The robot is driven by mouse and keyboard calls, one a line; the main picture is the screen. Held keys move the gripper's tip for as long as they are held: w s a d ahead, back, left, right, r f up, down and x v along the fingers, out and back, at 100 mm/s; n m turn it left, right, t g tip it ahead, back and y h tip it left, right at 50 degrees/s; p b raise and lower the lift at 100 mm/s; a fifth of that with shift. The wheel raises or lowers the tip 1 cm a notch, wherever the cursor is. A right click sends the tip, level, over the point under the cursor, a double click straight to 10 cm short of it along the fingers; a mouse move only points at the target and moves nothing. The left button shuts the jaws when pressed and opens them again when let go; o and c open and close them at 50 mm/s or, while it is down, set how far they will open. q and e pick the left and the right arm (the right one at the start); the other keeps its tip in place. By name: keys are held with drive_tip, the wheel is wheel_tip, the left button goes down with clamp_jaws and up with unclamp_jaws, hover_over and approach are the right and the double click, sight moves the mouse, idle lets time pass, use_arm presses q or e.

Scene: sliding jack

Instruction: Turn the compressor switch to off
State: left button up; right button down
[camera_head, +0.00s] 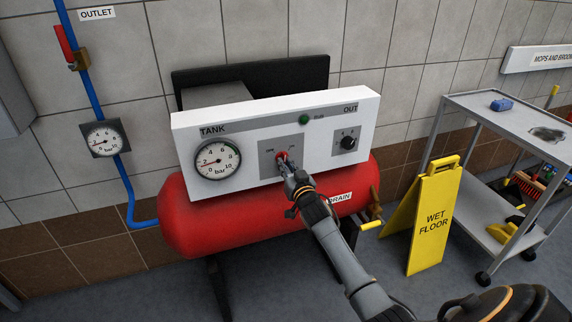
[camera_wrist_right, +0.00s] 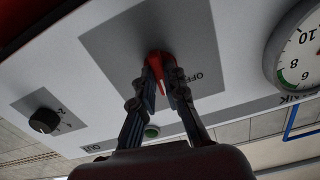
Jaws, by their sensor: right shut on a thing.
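The compressor switch is a red knob (camera_head: 282,156) on a grey plate in the middle of the white control panel (camera_head: 240,116). My right gripper (camera_head: 286,167) reaches it from the front and is shut on it. In the right wrist view the red switch (camera_wrist_right: 163,66) sits between the two fingertips of the right gripper (camera_wrist_right: 164,82), with a light mark on its face. An "OFF" label (camera_wrist_right: 197,76) shows beside it in that upside-down view. The fingers partly hide the switch in the head view. My left gripper is not in view.
The red tank (camera_head: 190,225) lies below the panel, with a tank gauge (camera_head: 217,159), green lamp (camera_head: 304,119) and black knob (camera_head: 348,143) on the panel. A yellow wet floor sign (camera_head: 434,220) and grey cart (camera_head: 480,105) stand at the right. A blue pipe (camera_head: 92,75) runs at the left.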

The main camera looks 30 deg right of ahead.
drive_tip(key=shift+d+n, duration=0.1)
drive_tip(key=shift+n, duration=4.9)
drive_tip(key=c, duration=1.4)
unclamp_jaws()
drive_tip(key=shift+s, duration=0.1)
drive_tip(key=v, duration=1.2)
drive_tip(key=shift+f, duration=0.1)
